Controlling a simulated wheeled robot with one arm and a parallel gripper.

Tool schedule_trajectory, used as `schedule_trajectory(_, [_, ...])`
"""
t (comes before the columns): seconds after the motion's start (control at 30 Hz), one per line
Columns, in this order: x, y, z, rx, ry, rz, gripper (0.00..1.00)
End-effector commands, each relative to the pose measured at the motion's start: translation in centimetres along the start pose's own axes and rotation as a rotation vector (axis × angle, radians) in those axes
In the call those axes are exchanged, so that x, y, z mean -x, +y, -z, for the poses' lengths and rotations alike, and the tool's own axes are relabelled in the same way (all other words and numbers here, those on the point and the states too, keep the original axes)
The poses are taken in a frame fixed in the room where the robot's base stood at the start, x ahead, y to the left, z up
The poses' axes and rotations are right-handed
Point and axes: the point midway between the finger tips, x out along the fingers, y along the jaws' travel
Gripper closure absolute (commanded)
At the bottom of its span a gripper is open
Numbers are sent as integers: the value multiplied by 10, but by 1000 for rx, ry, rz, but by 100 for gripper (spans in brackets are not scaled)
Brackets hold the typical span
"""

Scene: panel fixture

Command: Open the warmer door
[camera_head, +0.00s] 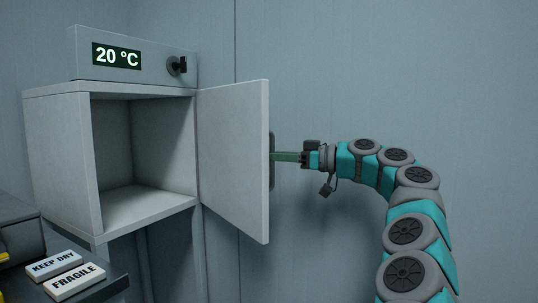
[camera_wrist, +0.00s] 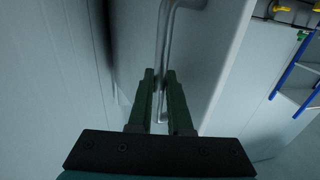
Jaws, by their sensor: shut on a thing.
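The warmer (camera_head: 62,140) is a pale grey box with an empty compartment. Its door (camera_head: 232,150) is hinged on the right side of the opening and stands swung wide open. The door handle (camera_head: 271,160) is a grey bar on the outer face, mostly hidden behind the door in the head view. In the wrist view the handle (camera_wrist: 163,50) runs down between my fingers. My gripper (camera_head: 276,156) reaches the handle from the right, and its green fingers (camera_wrist: 160,78) are shut on the handle.
A control box with a "20 °C" display (camera_head: 117,56) and a dark knob (camera_head: 177,66) sits on top of the warmer. "KEEP DRY" (camera_head: 54,265) and "FRAGILE" (camera_head: 75,281) blocks lie on a dark surface at lower left. A plain wall stands behind the door.

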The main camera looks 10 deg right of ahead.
Motion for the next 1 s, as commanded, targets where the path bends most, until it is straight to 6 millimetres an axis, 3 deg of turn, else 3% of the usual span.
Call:
schedule_trajectory(0.63, [1, 2, -1, -2, -1, 7, 100])
schedule_trajectory(0.67, [2, 2, -1, -2, -1, 7, 82])
schedule_trajectory(0.7, [1, 2, -1, -2, -1, 7, 77])
schedule_trajectory(0.9, [1, 2, 0, -1, -1, 8, 55])
schedule_trajectory(1.0, [2, 2, 0, -1, 0, 7, 53])
